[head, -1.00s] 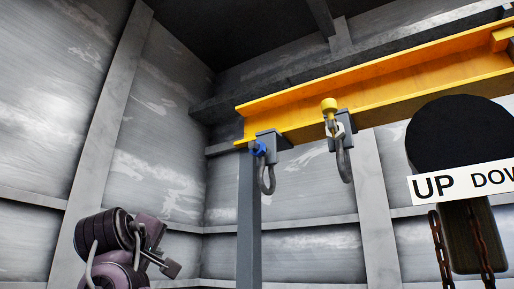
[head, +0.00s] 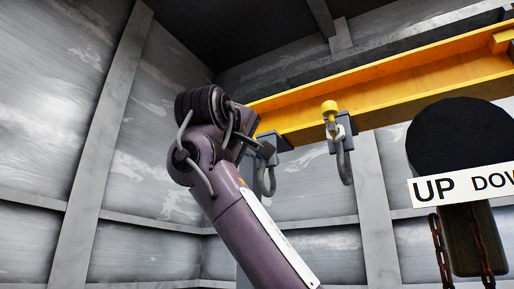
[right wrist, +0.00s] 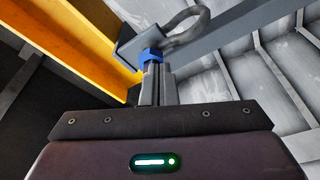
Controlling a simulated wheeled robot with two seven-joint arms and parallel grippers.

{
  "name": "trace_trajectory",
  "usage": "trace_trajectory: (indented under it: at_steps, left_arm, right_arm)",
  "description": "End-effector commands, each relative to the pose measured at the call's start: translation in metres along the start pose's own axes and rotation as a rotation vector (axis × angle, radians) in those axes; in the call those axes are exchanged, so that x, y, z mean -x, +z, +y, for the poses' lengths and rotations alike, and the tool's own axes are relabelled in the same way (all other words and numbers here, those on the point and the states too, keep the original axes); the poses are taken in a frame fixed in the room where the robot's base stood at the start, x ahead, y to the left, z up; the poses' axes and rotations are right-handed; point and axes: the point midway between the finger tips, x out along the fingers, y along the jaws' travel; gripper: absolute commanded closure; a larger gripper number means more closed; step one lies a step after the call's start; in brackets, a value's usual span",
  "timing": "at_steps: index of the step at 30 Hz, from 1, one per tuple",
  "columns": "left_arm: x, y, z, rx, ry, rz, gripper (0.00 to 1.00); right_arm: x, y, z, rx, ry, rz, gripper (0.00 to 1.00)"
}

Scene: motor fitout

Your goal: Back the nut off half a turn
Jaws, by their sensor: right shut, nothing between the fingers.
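A blue nut (right wrist: 152,55) sits on the grey bracket with a shackle (right wrist: 188,32) under the yellow beam. In the head view the same bracket and shackle (head: 270,183) hang at the beam's left end, and the nut is mostly hidden by my right gripper. My right gripper (head: 262,150) is shut and empty, its fingers pointing at the nut. In the right wrist view its fingertips (right wrist: 152,70) are right up against the nut; I cannot tell whether they touch it. My left gripper is not in view.
Further right are a black disc (head: 455,125), an UP/DOWN sign (head: 470,184) and rusty chains (head: 440,245). Grey metal walls stand behind.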

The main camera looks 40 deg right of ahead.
Motion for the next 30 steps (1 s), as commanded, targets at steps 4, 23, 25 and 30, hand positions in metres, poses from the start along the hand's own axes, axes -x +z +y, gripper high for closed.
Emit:
trace_trajectory:
  at_steps: [4,23,25,30]
  left_arm:
    - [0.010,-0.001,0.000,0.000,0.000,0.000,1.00]
    - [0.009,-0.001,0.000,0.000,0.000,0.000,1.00]
    - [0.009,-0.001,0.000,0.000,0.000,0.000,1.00]
    - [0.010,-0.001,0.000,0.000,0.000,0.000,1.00]
  right_arm:
    - [-0.021,0.004,0.001,0.000,-0.003,-0.002,1.00]
    - [-0.052,0.013,0.000,0.000,0.000,0.001,1.00]
    - [-0.052,0.013,0.000,0.000,0.000,0.000,1.00]
    - [-0.052,0.012,0.000,0.000,0.000,0.000,1.00]
